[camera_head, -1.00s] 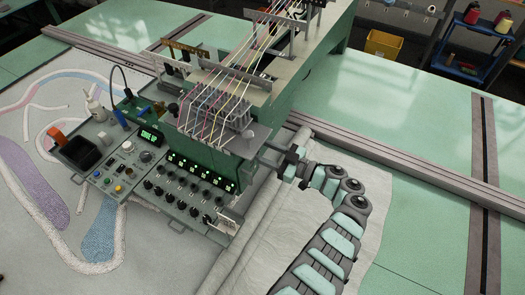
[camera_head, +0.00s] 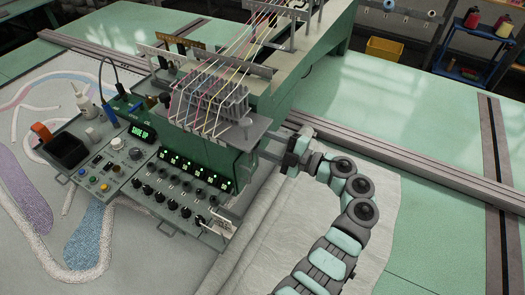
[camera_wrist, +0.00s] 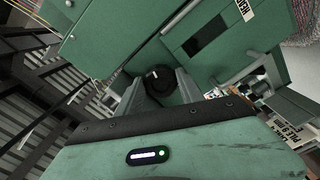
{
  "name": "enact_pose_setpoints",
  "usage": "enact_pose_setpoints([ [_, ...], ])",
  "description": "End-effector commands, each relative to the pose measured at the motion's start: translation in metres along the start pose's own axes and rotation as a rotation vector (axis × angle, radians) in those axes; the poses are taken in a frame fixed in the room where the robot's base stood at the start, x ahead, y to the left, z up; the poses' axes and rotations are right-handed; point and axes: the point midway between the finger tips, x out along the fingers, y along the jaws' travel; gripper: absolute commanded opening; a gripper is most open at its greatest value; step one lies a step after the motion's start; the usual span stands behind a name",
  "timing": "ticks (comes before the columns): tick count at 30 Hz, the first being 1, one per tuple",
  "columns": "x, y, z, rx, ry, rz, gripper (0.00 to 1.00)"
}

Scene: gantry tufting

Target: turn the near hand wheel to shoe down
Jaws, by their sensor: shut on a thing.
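The near hand wheel (camera_wrist: 158,76) is a black round knob with a small pale mark, on the green machine head's side in the wrist view. My gripper (camera_wrist: 163,90) has its two grey fingers on either side of the wheel, shut on it. In the head view my gripper (camera_head: 268,149) reaches the right side of the green machine head (camera_head: 205,155). The wheel is hidden there. No reading of the shoe's position is legible.
A control panel with knobs and a lit green display (camera_head: 142,132) stands left of the machine head. Coloured yarns (camera_head: 225,70) run above it. A metal rail (camera_head: 400,170) crosses behind my arm. Pale cloth (camera_head: 275,240) lies below. Labelled parts (camera_wrist: 290,130) sit close right of my gripper.

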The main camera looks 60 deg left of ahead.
Motion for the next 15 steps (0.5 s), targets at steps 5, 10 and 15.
enact_pose_setpoints([
  [5,0.0002,-0.0042,0.0023,-0.130,0.000,-0.002,0.04],
  [10,0.0000,-0.0026,0.0017,-0.213,0.000,-0.001,0.04],
  [15,0.0000,-0.0010,0.0009,-0.263,0.000,0.000,0.04],
])
